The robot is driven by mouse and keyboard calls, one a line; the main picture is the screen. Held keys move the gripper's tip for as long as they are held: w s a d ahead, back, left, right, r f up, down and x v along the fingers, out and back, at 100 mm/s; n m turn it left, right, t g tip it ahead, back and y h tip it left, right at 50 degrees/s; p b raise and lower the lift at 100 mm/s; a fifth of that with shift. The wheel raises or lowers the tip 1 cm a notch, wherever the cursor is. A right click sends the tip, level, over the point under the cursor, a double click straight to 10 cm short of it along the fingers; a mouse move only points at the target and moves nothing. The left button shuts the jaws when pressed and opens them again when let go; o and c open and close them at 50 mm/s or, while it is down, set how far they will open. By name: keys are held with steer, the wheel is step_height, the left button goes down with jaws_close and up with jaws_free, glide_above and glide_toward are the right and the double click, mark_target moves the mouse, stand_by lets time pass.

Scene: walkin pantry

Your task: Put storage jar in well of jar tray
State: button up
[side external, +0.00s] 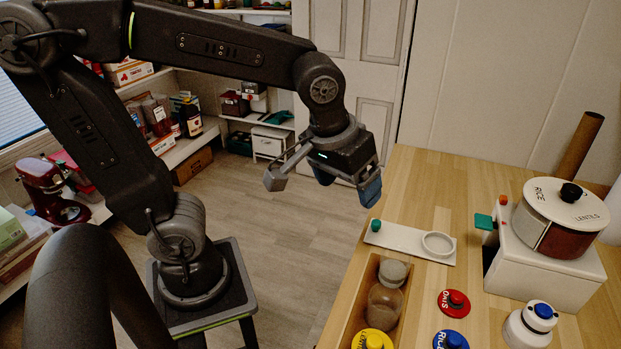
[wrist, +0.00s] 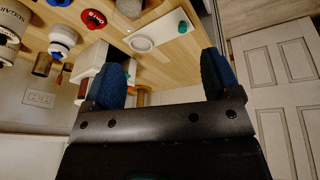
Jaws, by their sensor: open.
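A white tray (side external: 405,236) lies on the wooden counter, with a round well (side external: 438,243) at one end and a green knob (side external: 376,225) at the other. It also shows at the top of the wrist view (wrist: 166,33). The well looks empty. A clear jar (side external: 385,302) with brownish tint stands in a wooden box in front of the tray; I cannot tell for certain that it is the storage jar. My gripper (side external: 347,187) is open and empty, in the air left of the counter edge, apart from tray and jar. Its blue fingers (wrist: 162,68) show wide apart.
The box (side external: 350,319) also holds a yellow lid (side external: 374,340). Red (side external: 454,302) and blue (side external: 451,340) lids lie beside it. A white jar with blue knob (side external: 527,327) stands at right. A white stand (side external: 545,270) carries a round canister (side external: 568,238). Counter behind the tray is clear.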

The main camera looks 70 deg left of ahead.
steer(key=s+a+m+t, duration=0.2)
steer(key=s+a+m, duration=0.1)
steer(key=s+m, duration=0.1)
steer(key=shift+s, duration=0.85)
